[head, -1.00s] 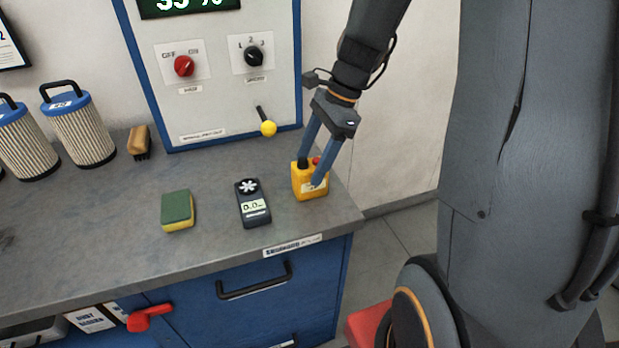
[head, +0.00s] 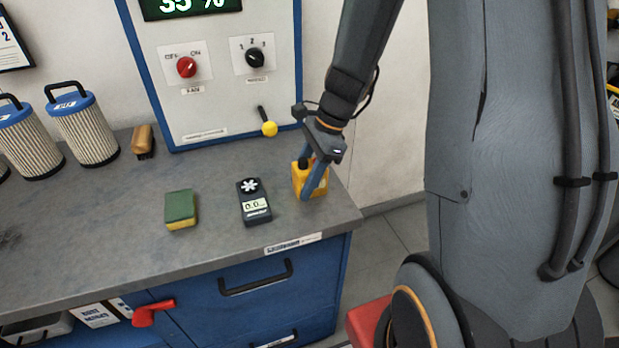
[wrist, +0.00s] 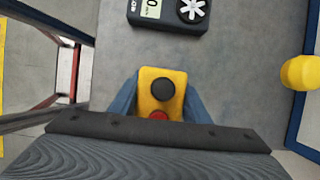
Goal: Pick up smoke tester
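The smoke tester (head: 297,186) is a small yellow box with a black knob and a red button on top. It stands upright on the grey bench near its right end. My gripper (wrist: 162,88) comes down from above, with one blue-grey finger on each side of the tester. In the wrist view the tester (wrist: 160,78) fills the space between the fingers, and I see no gap on either side. My gripper looks shut on it. The tester seems to rest on the bench.
A dark handheld meter (head: 254,203) lies just left of the tester, and a green-yellow sponge (head: 180,210) farther left. A control panel (head: 222,80) with a yellow-tipped lever (head: 269,128) stands behind. The bench edge is close on the right.

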